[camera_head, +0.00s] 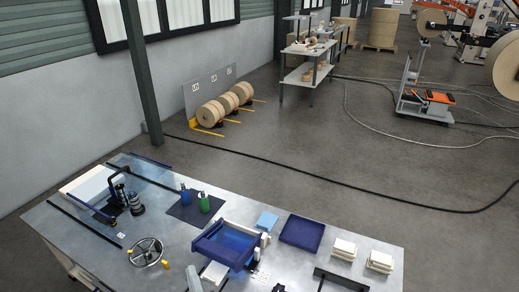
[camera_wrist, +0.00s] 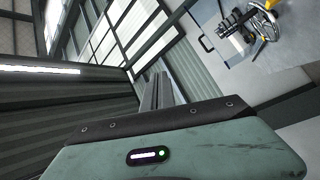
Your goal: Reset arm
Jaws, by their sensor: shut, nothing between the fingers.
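My gripper (camera_wrist: 158,82) shows in the wrist view as narrow grey fingers, side by side and shut, with nothing between them. They reach out beyond a dark strip with screws and a grey-green housing with a small lit indicator. The fingers point toward the wall and windows, clear of any object.
A metal workbench (camera_head: 95,250) fills the front left of the head view. It carries a blue tray (camera_head: 225,245), a handwheel (camera_head: 146,252), bottles (camera_head: 204,202) and pale stacked blocks (camera_head: 380,262). Cables cross the open floor.

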